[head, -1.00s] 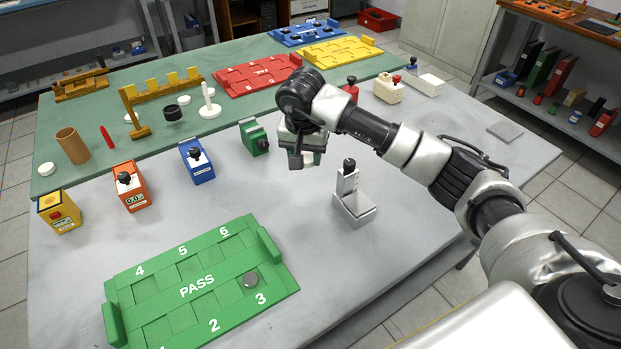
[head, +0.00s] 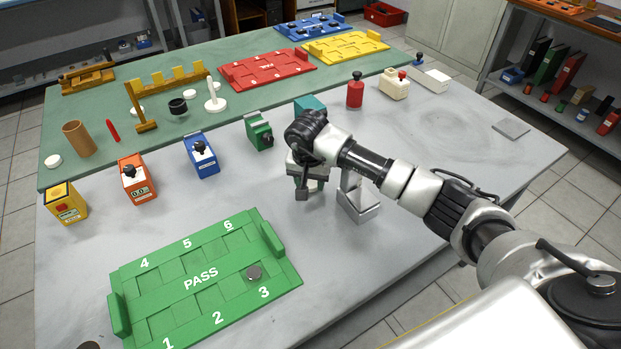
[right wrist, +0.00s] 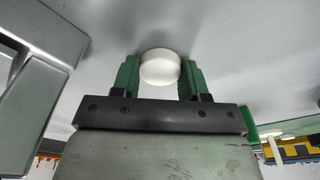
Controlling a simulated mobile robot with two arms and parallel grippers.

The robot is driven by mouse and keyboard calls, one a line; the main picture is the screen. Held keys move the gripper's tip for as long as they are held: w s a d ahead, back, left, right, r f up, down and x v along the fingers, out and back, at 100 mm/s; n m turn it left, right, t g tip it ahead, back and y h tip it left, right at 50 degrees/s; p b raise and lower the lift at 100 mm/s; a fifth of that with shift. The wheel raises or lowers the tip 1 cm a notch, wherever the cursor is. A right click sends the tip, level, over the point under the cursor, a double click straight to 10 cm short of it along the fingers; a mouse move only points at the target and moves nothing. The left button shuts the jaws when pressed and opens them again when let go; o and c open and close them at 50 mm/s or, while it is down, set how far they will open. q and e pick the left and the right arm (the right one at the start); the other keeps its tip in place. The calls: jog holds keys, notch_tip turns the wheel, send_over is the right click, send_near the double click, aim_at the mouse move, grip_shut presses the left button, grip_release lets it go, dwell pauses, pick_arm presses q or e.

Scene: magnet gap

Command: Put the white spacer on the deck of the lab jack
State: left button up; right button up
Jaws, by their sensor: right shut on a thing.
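My right gripper (head: 308,187) is shut on the white spacer (right wrist: 160,67), a round white disc between its green fingertips in the right wrist view. The gripper is above the grey table, just left of a silver metal stand (head: 359,207). That stand also fills the left side of the right wrist view (right wrist: 35,85). No piece is clearly recognisable as the lab jack; a green device with a black side knob (head: 258,132) stands behind and left of the gripper. My left gripper is not in view.
The green PASS tray (head: 202,280) lies in front, left of the gripper. Blue (head: 203,160), orange (head: 137,184) and yellow (head: 66,206) devices stand at the left. A teal block (head: 311,104) and red bottle (head: 355,92) are behind.

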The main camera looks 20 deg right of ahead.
jog(key=shift+f, duration=0.2)
jog(key=o, duration=0.9)
jog(key=shift+r, duration=0.1)
